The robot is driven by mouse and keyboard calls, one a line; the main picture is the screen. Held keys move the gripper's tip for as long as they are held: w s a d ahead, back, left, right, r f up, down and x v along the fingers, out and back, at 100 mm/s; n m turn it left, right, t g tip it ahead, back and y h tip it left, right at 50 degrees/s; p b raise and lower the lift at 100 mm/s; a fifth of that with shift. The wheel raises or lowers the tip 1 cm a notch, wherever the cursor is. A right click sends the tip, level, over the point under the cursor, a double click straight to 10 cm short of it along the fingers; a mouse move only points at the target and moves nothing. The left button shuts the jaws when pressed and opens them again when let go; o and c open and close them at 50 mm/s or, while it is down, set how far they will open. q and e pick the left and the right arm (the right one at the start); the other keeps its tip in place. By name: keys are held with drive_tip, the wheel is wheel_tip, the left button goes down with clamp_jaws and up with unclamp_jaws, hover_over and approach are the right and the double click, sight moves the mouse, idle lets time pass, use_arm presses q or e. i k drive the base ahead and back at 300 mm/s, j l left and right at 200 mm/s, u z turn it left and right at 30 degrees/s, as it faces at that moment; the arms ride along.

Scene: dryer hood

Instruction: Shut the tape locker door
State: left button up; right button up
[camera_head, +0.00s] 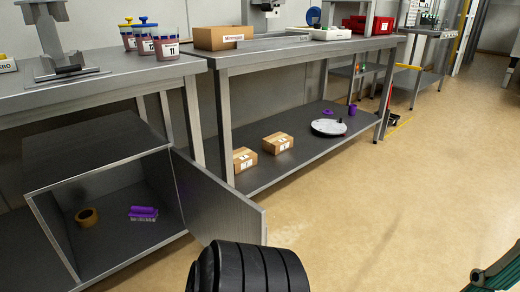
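The tape locker (95,160) is a grey metal box under the left workbench, at the lower left. Its door (218,200) stands wide open, swung out to the right from the right edge of the opening. A yellow-brown tape roll (87,216) and a purple brush (143,213) lie on the locker floor, inside the opening. A black ribbed part at the bottom middle, close to the door's lower outer corner, seems to be mine. I cannot tell whether it touches the door. No gripper fingertips show.
The left workbench (90,92) holds several lidded jars. The middle workbench (300,47) has a lower shelf with two cardboard boxes (278,143) and a round white-topped item (328,127). Tan floor (370,220) is open to the right. A dark green edge (497,272) shows at the lower right.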

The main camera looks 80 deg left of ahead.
sight(212, 210)
drive_tip(key=i+u, duration=0.4)
drive_tip(key=i+l+u, duration=0.2)
drive_tip(key=i+u, duration=0.3)
drive_tip(key=u, duration=0.3)
drive_tip(key=i+u, duration=0.15)
drive_tip(key=u, duration=0.3)
drive_tip(key=i+u, duration=0.15)
drive_tip(key=u, duration=0.3)
drive_tip(key=i+u, duration=0.1)
drive_tip(key=u, duration=0.35)
drive_tip(key=i+l+u, duration=0.1)
drive_tip(key=u, duration=0.35)
drive_tip(key=i+u, duration=0.2)
drive_tip(key=u, duration=0.2)
drive_tip(key=i+l+u, duration=0.15)
drive_tip(key=u, duration=0.25)
drive_tip(key=i+l+u, duration=0.15)
drive_tip(key=u, duration=0.25)
drive_tip(key=i+l+u, duration=0.15)
drive_tip(key=u, duration=0.3)
drive_tip(key=k, duration=0.15)
drive_tip(key=l+u, duration=0.05)
